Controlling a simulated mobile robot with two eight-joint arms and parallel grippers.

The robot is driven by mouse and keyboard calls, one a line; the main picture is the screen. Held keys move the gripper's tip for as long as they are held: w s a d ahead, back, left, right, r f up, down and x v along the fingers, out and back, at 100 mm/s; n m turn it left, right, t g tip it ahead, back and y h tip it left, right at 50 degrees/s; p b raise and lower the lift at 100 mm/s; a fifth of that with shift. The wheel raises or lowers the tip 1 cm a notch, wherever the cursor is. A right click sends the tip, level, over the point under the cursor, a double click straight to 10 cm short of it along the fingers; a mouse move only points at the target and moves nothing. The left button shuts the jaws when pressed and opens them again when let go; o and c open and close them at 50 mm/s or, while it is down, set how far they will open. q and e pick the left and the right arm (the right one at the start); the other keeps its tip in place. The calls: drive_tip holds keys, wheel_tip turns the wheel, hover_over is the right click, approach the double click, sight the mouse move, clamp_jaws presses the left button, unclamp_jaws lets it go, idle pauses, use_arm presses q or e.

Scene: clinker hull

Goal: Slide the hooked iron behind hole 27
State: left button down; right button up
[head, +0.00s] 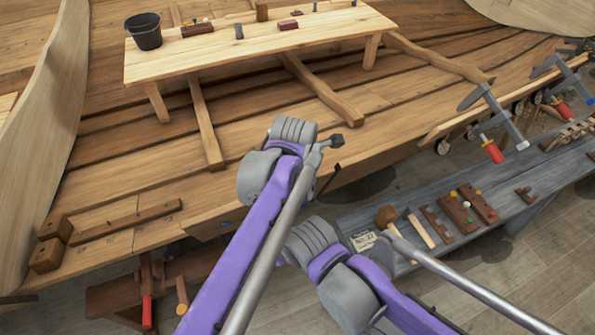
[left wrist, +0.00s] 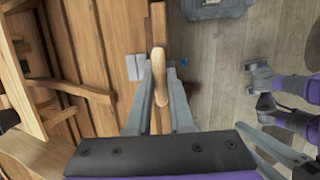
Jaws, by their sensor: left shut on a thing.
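My left gripper (left wrist: 159,70) is shut on a rounded, light wooden handle (left wrist: 159,85) in the left wrist view. The handle stands between the two grey fingers, over the edge of the planked hull. I take it for the handle of the hooked iron; its hook is hidden. In the head view my left arm reaches in over the hull (head: 240,165), and its wrist joints hide the fingers and the handle. Hole 27 cannot be picked out. My right arm comes in at the bottom middle of the head view; its gripper does not show.
A plank bench (head: 260,45) with a black bucket (head: 144,32) stands at the back. Red-handled clamps (head: 492,150) grip the hull edge at right.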

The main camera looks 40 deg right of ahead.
idle(0.6)
drive_tip(key=shift+w, duration=0.1)
use_arm(q)
drive_tip(key=c, duration=0.7)
unclamp_jaws()
drive_tip(key=shift+s+r, duration=0.1)
wheel_tip(320, 180, up, 8)
drive_tip(key=p, duration=0.4)
use_arm(e)
wheel_tip(320, 180, up, 6)
drive_tip(key=w, duration=0.3)
drive_tip(key=shift+f+t, duration=0.15)
drive_tip(key=shift+t, duration=0.15)
drive_tip(key=shift+s, duration=0.1)
